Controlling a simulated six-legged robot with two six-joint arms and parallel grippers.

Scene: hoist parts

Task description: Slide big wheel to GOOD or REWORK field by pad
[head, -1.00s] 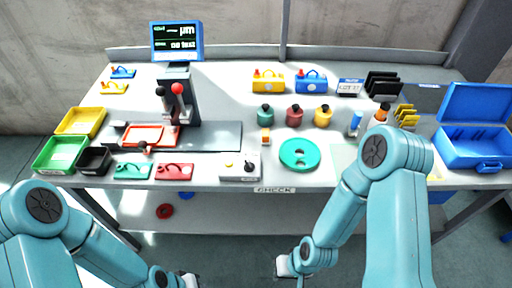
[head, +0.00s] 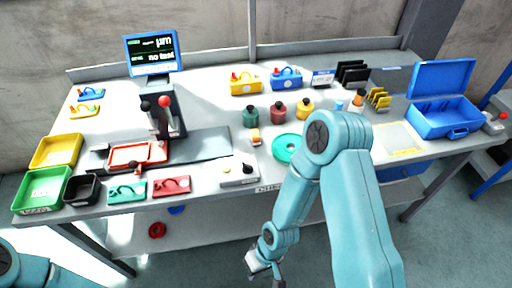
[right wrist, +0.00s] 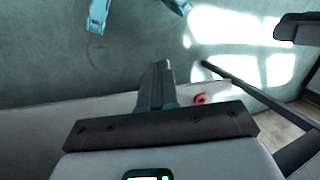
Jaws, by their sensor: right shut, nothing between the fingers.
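The big wheel, a teal ring (head: 283,149), lies flat on the bench's front middle; my right arm hides its right part in the head view. A pale field with a yellow outline (head: 398,141) lies on the bench to the right of my arm. Its lettering is too small to read. My right gripper (head: 268,268) hangs low in front of the bench, below the top and apart from the wheel. In the right wrist view its fingers (right wrist: 158,72) are together with nothing between them. Only a link of my left arm shows at the lower left; its gripper is out of view.
A white control box (head: 239,174) stands at the front edge left of the wheel. Green, red and yellow round parts (head: 278,111) stand behind it. A blue open case (head: 443,105) is at the right end. A red ring (head: 157,230) lies below the bench top.

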